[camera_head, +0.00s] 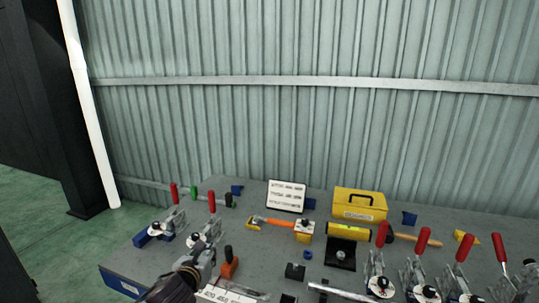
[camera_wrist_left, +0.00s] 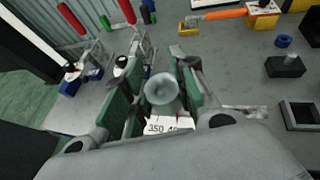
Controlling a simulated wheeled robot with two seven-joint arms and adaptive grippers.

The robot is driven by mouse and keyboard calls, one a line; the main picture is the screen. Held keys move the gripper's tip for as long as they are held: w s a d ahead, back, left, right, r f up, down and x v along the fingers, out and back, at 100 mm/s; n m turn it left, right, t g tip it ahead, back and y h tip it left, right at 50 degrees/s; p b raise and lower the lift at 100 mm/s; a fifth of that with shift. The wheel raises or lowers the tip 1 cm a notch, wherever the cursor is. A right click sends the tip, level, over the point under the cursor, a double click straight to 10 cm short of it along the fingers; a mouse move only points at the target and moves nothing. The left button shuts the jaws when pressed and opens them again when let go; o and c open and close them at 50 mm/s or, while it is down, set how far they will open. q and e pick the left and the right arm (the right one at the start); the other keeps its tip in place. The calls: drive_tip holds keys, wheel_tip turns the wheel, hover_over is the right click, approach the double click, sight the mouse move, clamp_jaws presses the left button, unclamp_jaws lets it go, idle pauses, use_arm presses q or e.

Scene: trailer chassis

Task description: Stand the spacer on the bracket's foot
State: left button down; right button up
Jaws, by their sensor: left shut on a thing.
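My left gripper (camera_head: 203,258) reaches over the front left of the grey bench. In the left wrist view it (camera_wrist_left: 160,88) is shut on a pale grey round piece, which looks like the spacer (camera_wrist_left: 161,90), held between green finger pads. Its lower part is hidden. A black plate with an upright back (camera_head: 341,254), bearing a round metal part, stands right of centre; it may be the bracket, but I cannot tell for sure. The gripper is well to its left, apart from it. My right gripper is not in view.
Red-handled toggle clamps (camera_head: 380,262) line the right front. A black block (camera_head: 295,271) and blue ring (camera_head: 307,255) lie between gripper and plate. An orange-and-black object (camera_head: 229,264) is close by.

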use_arm(q)
drive_tip(key=s+a+f, duration=0.1)
drive_tip(key=s+f, duration=0.4)
drive_tip(key=f, duration=0.5)
drive_tip(key=s+a+f, duration=0.2)
drive_tip(key=s+f, duration=0.3)
drive_tip(key=f, duration=0.5)
drive_tip(key=shift+s+f, duration=0.15)
drive_tip(key=shift+s, duration=0.15)
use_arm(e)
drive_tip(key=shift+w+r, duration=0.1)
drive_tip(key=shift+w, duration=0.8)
